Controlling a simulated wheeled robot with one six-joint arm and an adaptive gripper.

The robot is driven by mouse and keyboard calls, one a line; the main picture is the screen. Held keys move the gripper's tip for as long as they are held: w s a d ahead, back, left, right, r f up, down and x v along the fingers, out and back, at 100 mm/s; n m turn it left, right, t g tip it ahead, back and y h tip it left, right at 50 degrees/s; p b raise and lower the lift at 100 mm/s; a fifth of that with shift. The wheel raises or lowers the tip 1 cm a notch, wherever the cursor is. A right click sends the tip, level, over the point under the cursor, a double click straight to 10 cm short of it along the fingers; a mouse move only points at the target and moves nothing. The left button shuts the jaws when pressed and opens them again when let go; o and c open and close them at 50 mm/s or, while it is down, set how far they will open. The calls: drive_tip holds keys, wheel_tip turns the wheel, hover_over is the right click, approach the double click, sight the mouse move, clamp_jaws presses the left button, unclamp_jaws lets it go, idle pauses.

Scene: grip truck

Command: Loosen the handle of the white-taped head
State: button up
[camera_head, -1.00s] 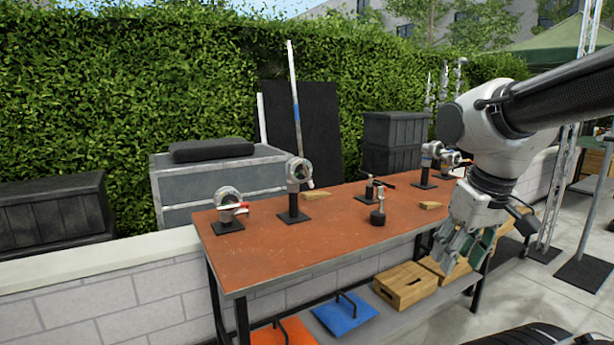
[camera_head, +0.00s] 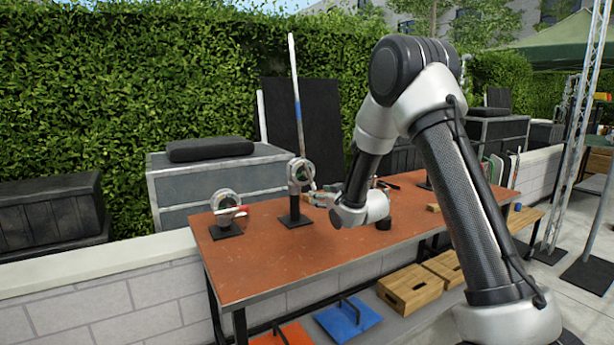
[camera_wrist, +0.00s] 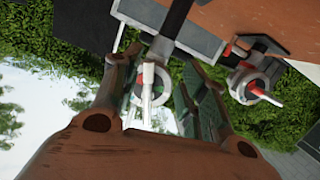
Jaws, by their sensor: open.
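A grip head (camera_head: 300,172) with a round grey clamp stands upright on a black base on the table. In the wrist view this head (camera_wrist: 150,97) shows between my two fingers, its white handle (camera_wrist: 148,76) pointing toward the camera. My gripper (camera_head: 318,197) is open, just right of this head, its fingers to either side of the handle in the wrist view. I cannot tell whether they touch it. A second head (camera_head: 226,201) with a red and white handle stands at the left; it also shows in the wrist view (camera_wrist: 243,82). White tape is not clearly visible on either.
The orange-brown table (camera_head: 262,262) has free room at its front. My arm hides much of its right side.

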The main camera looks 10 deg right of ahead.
sight(311, 177)
drive_tip(key=r, duration=0.1)
drive_tip(key=r+t+y, duration=0.1)
drive_tip(key=r, duration=0.1)
drive_tip(key=w+a+r+t, duration=0.1)
drive_tip(key=r, duration=0.1)
drive_tip(key=shift+n, duration=0.3)
drive_tip(key=x, duration=0.7)
drive_tip(key=shift+w+a, duration=0.1)
drive_tip(key=shift+a, duration=0.05)
drive_tip(key=shift+c, duration=0.4)
